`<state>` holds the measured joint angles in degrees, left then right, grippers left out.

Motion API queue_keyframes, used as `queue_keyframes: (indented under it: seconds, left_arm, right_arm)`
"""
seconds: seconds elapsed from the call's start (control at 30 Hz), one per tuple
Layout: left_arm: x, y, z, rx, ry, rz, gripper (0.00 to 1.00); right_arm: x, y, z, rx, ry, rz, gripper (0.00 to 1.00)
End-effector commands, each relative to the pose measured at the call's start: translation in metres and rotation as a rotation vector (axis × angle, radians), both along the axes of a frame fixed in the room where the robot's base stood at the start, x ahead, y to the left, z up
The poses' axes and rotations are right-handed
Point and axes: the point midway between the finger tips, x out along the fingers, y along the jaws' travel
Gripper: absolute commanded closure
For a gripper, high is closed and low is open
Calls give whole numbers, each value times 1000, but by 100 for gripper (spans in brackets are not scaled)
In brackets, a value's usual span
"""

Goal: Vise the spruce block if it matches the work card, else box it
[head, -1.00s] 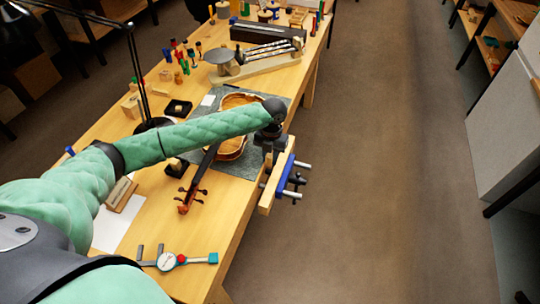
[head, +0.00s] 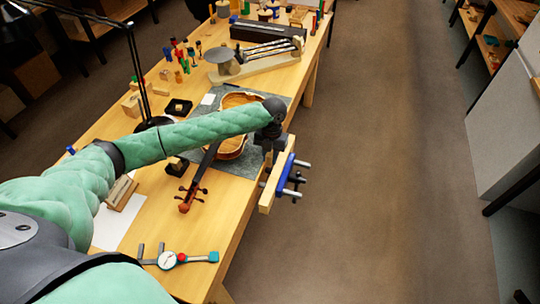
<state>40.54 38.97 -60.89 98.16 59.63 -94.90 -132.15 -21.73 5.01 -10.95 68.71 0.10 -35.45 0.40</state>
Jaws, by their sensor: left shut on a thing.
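My left gripper (head: 271,148) points down just above the vise at the bench's right edge. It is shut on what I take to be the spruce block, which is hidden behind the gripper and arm. The vise (head: 284,178) has a pale wooden jaw, a blue body and grey bars. I cannot tell whether the block touches the vise jaws. My right gripper is out of view.
A violin (head: 232,147) lies on a grey-green mat (head: 252,166), partly under my left arm. A dial caliper (head: 168,260) lies at the near end beside white paper (head: 106,229). Tools and bottles crowd the far end. The floor right of the bench is clear.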

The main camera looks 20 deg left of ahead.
Motion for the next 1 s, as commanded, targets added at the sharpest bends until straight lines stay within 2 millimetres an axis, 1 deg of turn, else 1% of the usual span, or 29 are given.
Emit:
queue_keyframes:
  seconds: [0.3, 0.43, 0.67, 1.0]
  left_arm:
    - [0, 0, 0, 0, 0, 0, 100]
    - [0, 0, 0, 0, 0, 0, 100]
    - [0, 0, 1, 0, 0, 0, 100]
    - [0, 0, 0, 0, 0, 0, 100]
  right_arm:
    - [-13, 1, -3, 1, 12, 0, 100]
    - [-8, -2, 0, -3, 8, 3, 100]
    - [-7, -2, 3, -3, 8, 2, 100]
    - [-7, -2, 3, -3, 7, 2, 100]
